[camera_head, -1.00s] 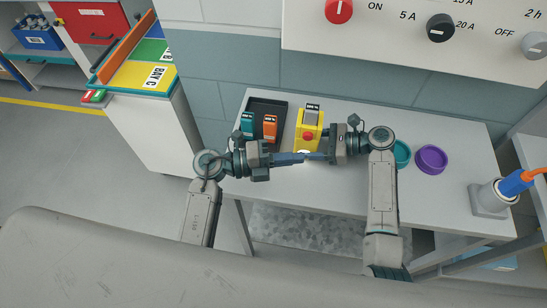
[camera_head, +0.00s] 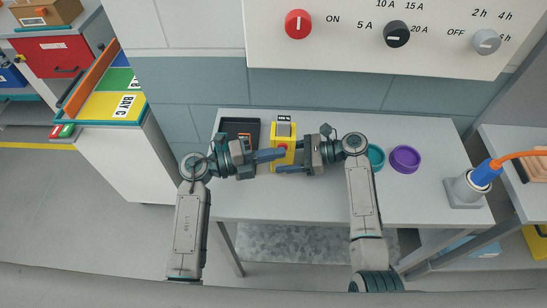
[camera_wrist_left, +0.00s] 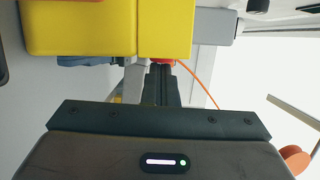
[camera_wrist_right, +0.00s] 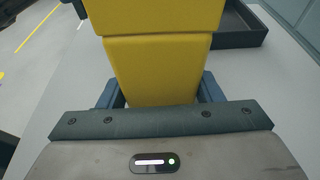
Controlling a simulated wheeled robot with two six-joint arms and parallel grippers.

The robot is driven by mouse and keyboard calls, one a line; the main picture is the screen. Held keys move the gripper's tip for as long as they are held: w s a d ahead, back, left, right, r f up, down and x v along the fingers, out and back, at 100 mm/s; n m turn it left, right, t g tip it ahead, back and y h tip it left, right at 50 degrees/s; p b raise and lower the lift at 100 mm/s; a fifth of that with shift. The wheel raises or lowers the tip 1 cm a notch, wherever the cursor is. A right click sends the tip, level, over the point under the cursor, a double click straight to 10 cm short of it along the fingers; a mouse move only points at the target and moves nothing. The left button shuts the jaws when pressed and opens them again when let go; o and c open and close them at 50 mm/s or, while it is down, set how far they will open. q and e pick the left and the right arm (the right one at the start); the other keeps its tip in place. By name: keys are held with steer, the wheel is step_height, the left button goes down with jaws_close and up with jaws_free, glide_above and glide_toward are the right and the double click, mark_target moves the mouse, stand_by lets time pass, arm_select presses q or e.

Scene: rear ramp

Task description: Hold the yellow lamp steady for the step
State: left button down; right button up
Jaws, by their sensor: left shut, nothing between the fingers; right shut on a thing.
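The yellow lamp (camera_head: 283,129) stands upright near the back of the table, with a grey top and a small label. Its red button (camera_head: 282,147) is partly hidden by my left gripper. My right gripper (camera_head: 285,166) is shut on the lamp from the right. In the right wrist view the yellow body (camera_wrist_right: 160,70) sits between its blue fingers. My left gripper (camera_head: 284,153) is shut and empty, its tip at the lamp's front by the button. In the left wrist view the lamp (camera_wrist_left: 110,30) is close above the fingers; I cannot tell whether they touch.
A dark tray (camera_head: 226,124) with small coloured items stands left of the lamp. A blue plug (camera_head: 485,172) with an orange cable stands at the right end. The table front (camera_head: 290,203) is clear.

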arm_select(q)
steer(key=shift+w+f, duration=0.2)
arm_select(e)
steer(key=shift+s, duration=0.15)
steer(key=shift+o, duration=0.2)
steer(key=shift+c, duration=0.3)
arm_select(q)
steer(key=s+a, duration=0.7)
steer(key=a, duration=0.2)
steer(key=shift+a+r, duration=0.2)
steer(key=shift+r, duration=0.05)
steer(key=shift+w, duration=0.1)
arm_select(e)
steer(key=o, duration=0.8)
steer(key=shift+o, duration=0.2)
